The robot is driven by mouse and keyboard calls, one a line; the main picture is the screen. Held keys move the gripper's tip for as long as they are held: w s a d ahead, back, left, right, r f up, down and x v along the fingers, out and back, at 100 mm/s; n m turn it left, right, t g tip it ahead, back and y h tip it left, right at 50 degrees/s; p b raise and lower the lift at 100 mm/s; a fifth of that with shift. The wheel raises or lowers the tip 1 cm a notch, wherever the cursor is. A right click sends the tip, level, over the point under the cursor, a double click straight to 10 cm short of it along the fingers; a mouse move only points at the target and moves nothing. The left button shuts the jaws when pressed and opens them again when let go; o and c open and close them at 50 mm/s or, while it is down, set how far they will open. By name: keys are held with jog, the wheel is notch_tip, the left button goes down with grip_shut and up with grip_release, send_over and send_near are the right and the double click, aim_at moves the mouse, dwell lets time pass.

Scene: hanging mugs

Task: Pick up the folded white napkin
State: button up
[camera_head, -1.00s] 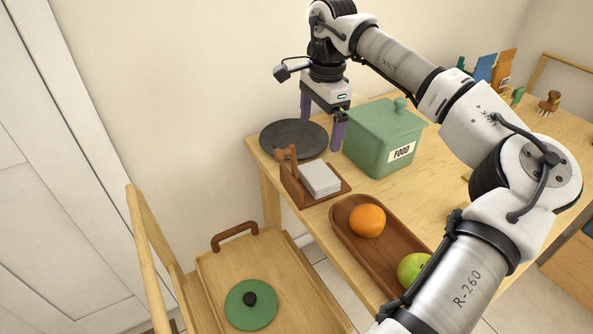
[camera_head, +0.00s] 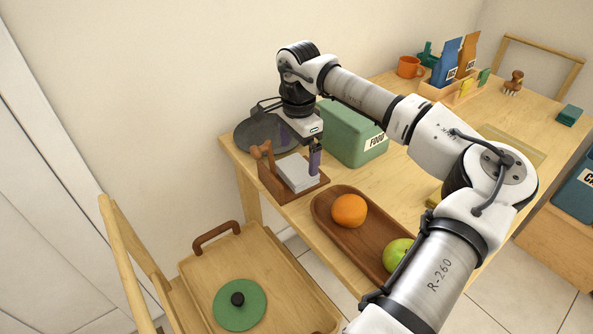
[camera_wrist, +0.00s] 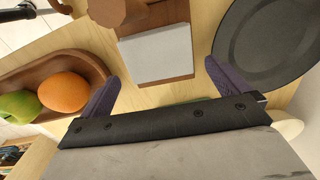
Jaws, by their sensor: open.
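The folded white napkin (camera_head: 297,174) is a flat stack lying in a brown wooden holder (camera_head: 265,178) near the table's left corner. My gripper (camera_head: 300,150) is open and empty just above the napkin's back edge. In the wrist view the napkin (camera_wrist: 155,53) lies ahead, between the lines of the two purple fingers and apart from both. The holder (camera_wrist: 150,14) shows around the napkin there, partly cut off by the top edge. The exact height of my fingertips over the napkin is hard to tell.
A dark plate (camera_head: 247,134) lies behind the holder, and a green FOOD box (camera_head: 352,137) stands close on the right. A wooden tray (camera_head: 330,222) holds an orange (camera_head: 349,211) and a green apple (camera_head: 397,253). A lower cart (camera_head: 205,272) carries a green lid (camera_head: 239,306).

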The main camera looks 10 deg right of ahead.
aim_at(296, 167)
jog(key=f, duration=0.4)
jog(key=shift+s+a+f, duration=0.15)
jog(key=shift+s+a, duration=0.05)
jog(key=shift+a, duration=0.05)
jog(key=c, duration=0.7)
jog(key=shift+c, duration=0.2)
